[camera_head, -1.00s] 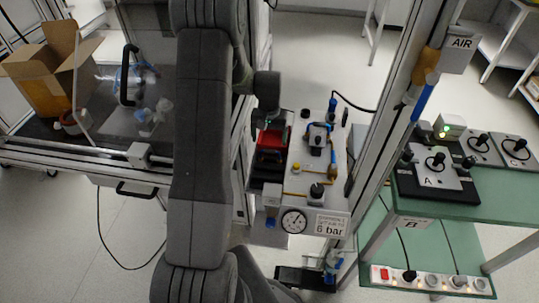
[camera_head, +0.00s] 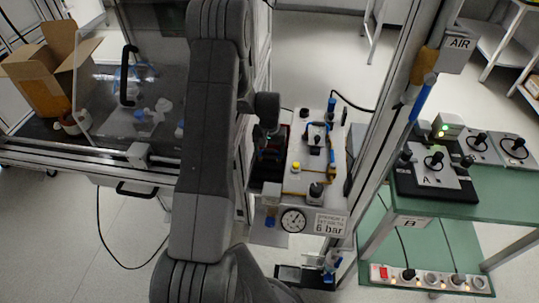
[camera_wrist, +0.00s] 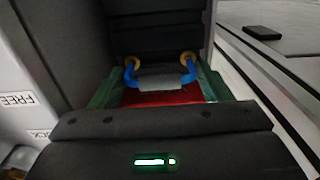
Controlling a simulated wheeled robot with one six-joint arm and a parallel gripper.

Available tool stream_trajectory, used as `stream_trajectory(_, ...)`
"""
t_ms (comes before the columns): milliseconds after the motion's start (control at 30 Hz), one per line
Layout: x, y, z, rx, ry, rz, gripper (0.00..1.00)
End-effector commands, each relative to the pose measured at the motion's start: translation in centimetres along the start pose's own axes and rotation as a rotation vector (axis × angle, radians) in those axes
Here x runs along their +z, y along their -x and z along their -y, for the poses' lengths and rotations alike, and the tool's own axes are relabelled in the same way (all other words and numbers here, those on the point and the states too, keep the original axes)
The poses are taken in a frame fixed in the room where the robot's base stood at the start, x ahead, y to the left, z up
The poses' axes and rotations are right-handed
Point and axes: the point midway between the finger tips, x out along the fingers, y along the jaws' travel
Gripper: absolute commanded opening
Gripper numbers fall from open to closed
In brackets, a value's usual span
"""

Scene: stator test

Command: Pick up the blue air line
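The blue air line (camera_wrist: 188,73) shows in the wrist view as a short bent blue hose with a grey sleeve in its middle and brass-coloured rings at both ends. It lies over a red surface, against a black ribbed part. My gripper (camera_wrist: 160,88) is open, with its green-faced fingers apart, one on each side of the hose. I see no finger touching it. In the head view my gripper (camera_head: 269,143) is over the dark bay left of the pale panel, and my arm hides part of that spot.
A pale panel (camera_head: 302,178) with a gauge (camera_head: 293,220) and a "6 bar" sign (camera_head: 331,225) stands right of the gripper. A metal post (camera_head: 385,140) rises beside it. A clear-walled enclosure (camera_head: 110,110) stands left. A green bench (camera_head: 480,206) with control boxes is far right.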

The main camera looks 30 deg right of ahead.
Motion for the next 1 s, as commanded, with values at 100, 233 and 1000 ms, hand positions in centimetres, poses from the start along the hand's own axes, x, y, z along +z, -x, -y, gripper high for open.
stream_trajectory(100, 0.0, 0.0, 0.0, 0.000, 0.000, 0.000, 0.49)
stream_trajectory(233, 0.0, 0.0, 0.0, 0.000, 0.000, 0.000, 0.49)
stream_trajectory(1000, 0.0, 9.6, 0.0, 0.000, 0.000, -0.001, 0.49)
